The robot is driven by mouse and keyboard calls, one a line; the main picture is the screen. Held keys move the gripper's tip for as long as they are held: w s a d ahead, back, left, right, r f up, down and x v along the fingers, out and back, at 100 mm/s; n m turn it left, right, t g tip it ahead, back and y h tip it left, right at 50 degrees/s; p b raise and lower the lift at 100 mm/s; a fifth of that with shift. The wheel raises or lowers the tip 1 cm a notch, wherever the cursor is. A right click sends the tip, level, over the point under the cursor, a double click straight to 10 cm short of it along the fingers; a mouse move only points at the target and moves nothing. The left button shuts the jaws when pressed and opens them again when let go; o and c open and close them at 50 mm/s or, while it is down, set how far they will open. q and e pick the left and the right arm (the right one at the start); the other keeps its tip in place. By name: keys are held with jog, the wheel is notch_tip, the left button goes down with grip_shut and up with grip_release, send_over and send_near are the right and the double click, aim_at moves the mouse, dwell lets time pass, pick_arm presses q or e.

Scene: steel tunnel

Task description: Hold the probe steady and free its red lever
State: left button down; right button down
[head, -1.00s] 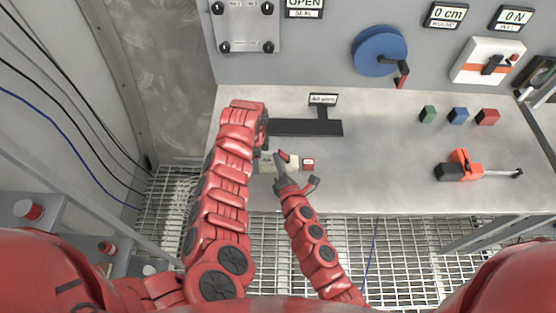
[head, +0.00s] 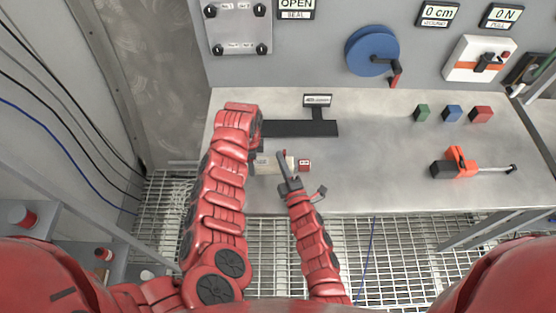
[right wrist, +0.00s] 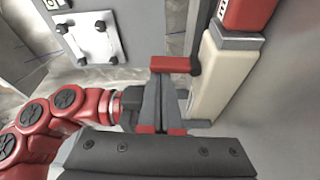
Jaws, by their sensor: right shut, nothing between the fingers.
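The probe (head: 270,163) is a cream bar with a red end block (head: 304,165), low over the front of the steel bench. In the right wrist view its cream body (right wrist: 216,80) stands at right, with the red lever (right wrist: 172,64) sticking out to the left. My right gripper (head: 284,168) is shut and empty. Its fingertips (right wrist: 160,80) lie just below the lever in the wrist view; I cannot tell whether they touch it. My left gripper (head: 258,146) is at the probe's left end, and its fingers are mostly hidden.
A black T-shaped plate (head: 300,128) with a label lies behind the probe. Green (head: 422,113), blue (head: 453,113) and red (head: 481,114) blocks and an orange-black tool (head: 457,164) are to the right. A blue reel (head: 372,50) is on the wall. The middle bench is clear.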

jog(key=shift+d+m+t, duration=0.25)
jog(key=shift+m+t, duration=0.05)
jog(key=shift+m, duration=0.5)
jog(key=v, duration=0.6)
jog(key=f+v, duration=0.1)
jog(key=v, duration=0.3)
jog(key=shift+a, duration=0.25)
pick_arm(q)
jog(key=shift+c, duration=0.4)
grip_release()
jog(key=shift+r, duration=0.1)
